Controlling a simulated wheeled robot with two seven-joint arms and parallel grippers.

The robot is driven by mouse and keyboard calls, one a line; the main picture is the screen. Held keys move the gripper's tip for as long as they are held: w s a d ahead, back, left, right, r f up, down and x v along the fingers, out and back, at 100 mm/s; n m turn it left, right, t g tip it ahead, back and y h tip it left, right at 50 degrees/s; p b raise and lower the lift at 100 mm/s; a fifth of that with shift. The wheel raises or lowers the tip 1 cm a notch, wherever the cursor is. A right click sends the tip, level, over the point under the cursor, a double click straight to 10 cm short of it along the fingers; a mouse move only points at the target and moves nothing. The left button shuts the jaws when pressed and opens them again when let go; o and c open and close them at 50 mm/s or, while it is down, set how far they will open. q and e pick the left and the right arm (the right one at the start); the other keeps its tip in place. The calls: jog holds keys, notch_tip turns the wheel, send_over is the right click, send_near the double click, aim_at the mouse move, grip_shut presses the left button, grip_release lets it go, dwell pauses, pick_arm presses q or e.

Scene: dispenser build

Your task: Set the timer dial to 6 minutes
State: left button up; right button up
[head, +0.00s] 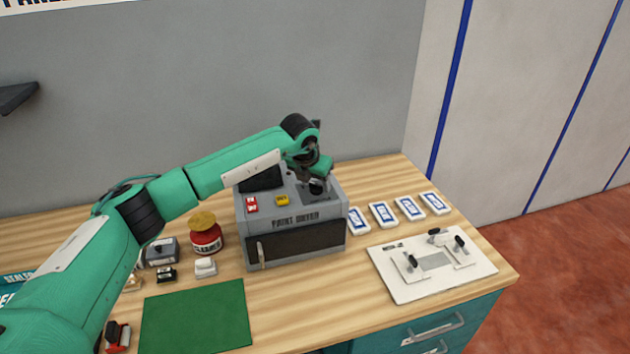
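The timer dial (316,186) is a dark knob on the top right of the grey machine labelled "PAINT" something (296,243). Its markings are too small to read, and my gripper partly hides it. My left arm reaches in from the left, and my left gripper (314,181) points down at the dial, at or just above it. Its fingers are too small and dark to tell whether they are open or shut, or touching the dial. My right gripper is out of view.
Red (251,204) and yellow (282,200) buttons sit on the machine's top left. A red jar (205,236) stands left of it. Several white-and-blue packs (383,213) and a white board with clamps (432,288) lie right. A green mat (195,318) lies in front.

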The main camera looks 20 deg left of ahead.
pick_arm(q)
jog(key=c, duration=0.7)
jog(key=shift+c, duration=0.2)
